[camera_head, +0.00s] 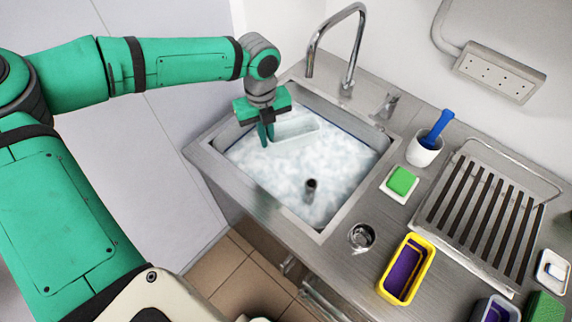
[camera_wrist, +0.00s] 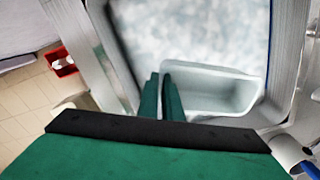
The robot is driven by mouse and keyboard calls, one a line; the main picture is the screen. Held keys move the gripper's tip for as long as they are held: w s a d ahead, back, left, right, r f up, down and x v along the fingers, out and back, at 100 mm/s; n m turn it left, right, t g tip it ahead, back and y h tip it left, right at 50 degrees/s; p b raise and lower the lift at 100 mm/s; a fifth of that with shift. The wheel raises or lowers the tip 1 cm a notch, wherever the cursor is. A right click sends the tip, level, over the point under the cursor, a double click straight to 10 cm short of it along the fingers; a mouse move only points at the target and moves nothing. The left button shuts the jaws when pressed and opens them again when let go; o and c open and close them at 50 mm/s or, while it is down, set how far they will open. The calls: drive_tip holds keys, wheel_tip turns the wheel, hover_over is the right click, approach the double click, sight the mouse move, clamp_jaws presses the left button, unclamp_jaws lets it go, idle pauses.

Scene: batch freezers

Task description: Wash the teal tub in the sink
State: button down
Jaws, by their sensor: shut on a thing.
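My gripper (camera_head: 266,136) is over the left back part of the sink (camera_head: 325,232). Its fingers are shut on the near wall of a pale, faintly teal tub (camera_head: 298,131). In the wrist view the fingers (camera_wrist: 162,92) pinch the tub's wall, and the tub (camera_wrist: 215,88) extends to the right with its open inside showing. White foamy water (camera_head: 265,170) fills the sink. The tub is at or just above the foam; I cannot tell whether its underside is in the water.
A dark upright pipe (camera_head: 311,188) stands in the foam. The tap (camera_head: 349,60) arches behind the sink. Right of the sink are a green sponge (camera_head: 402,180), a white cup with a blue-handled brush (camera_head: 436,131), a slatted rack (camera_head: 482,215) and a yellow tub with purple inside (camera_head: 406,270).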

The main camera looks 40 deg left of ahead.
drive_tip(key=shift+r, duration=0.15)
idle(0.4)
drive_tip(key=shift+r, duration=1.35)
